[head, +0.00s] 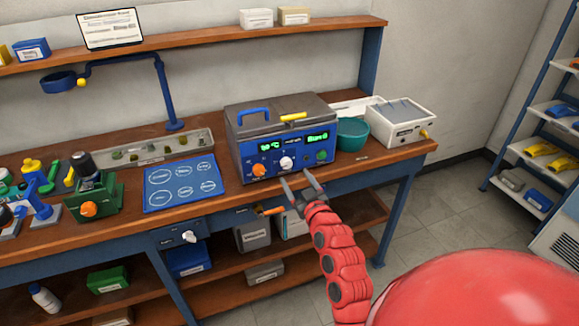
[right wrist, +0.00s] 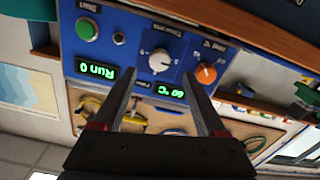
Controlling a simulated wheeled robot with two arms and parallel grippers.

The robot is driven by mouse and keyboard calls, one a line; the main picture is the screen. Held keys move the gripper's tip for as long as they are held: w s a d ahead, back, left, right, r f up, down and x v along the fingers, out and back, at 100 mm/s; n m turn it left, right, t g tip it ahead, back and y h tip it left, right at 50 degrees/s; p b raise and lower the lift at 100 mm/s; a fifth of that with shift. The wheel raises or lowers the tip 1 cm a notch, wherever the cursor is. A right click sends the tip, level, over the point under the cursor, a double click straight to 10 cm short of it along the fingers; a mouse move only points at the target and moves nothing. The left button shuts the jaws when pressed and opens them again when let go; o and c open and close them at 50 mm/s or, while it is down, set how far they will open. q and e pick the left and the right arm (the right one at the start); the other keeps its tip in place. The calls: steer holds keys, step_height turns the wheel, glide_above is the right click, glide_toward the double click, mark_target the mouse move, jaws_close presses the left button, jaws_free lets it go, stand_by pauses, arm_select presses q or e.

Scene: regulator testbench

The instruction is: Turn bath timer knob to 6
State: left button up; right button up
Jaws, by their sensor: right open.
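The water bath (head: 282,120) is a grey box with a blue front panel on the bench. A white knob (head: 286,163) with a ring of marks sits mid-panel, between an orange knob (head: 259,170) and a green button (head: 321,155). In the right wrist view the panel is upside down; the white knob (right wrist: 160,61) lies ahead, between the finger lines. Its printed labels are too small to read surely. The displays read 60 °C and Run 0. My right gripper (head: 302,184) is open and empty, in front of and below the panel, apart from the knob. My left gripper is not seen.
A teal bowl (head: 352,134) and a white box unit (head: 401,122) stand right of the bath. A blue mat (head: 184,183) and a green device (head: 92,198) lie left. A yellow-handled item (head: 293,116) rests on the lid. The bench front edge is near my gripper.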

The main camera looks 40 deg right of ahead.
mark_target(288, 166)
steer(key=shift+p+x, duration=0.35)
steer(key=shift+x, duration=2.4)
steer(key=shift+c, duration=0.2)
steer(key=shift+f, duration=0.1)
jaws_close()
